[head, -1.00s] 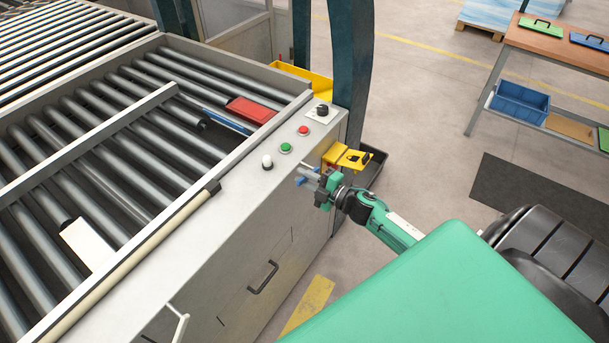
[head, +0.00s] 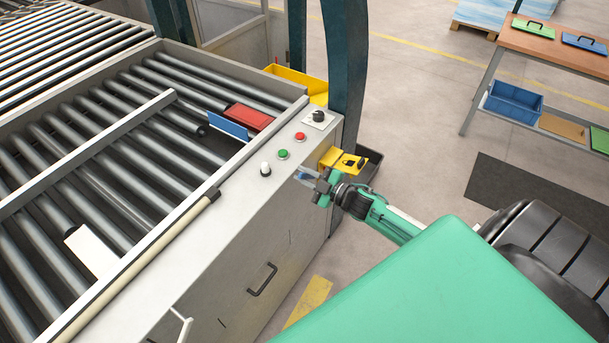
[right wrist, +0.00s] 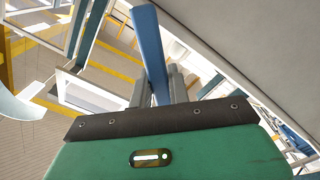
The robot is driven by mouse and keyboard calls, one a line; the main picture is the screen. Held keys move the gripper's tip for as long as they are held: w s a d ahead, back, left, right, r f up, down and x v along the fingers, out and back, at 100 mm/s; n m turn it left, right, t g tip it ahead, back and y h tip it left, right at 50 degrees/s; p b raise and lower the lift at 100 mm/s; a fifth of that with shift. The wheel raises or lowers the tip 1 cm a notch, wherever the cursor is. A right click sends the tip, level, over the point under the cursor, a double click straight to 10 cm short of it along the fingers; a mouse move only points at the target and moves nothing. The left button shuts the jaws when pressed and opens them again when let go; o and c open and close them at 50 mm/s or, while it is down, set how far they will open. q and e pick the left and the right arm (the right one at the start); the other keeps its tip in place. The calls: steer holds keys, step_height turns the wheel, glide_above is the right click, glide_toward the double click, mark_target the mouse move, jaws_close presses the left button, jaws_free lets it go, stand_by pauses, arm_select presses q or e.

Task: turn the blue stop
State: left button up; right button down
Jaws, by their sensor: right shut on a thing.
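A blue plate (head: 229,124) stands up among the rollers at the right end of the conveyor, next to a red block (head: 248,116). My right gripper (head: 311,179) is at the side wall of the machine, below the push buttons. It is shut on a blue bar (right wrist: 150,50), which rises between the two grey fingers in the right wrist view. In the head view the bar shows only as a small blue patch by the wall. Whether the bar joins the blue plate is hidden. My left gripper is not in view.
A yellow bracket (head: 346,161) juts from the machine's corner just behind my right gripper, with a dark tray (head: 372,163) beyond. A green button (head: 283,153), a red button (head: 300,136) and a black knob (head: 319,116) sit on the ledge above. A teal post (head: 346,60) stands behind.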

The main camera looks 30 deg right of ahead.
steer(key=c, duration=1.3)
jaws_free()
steer(key=shift+d, duration=0.1)
steer(key=shift+s+d+f, duration=0.15)
steer(key=shift+s, duration=0.3)
steer(key=shift+b+v, duration=2.25)
steer(key=shift+v, duration=4.2)
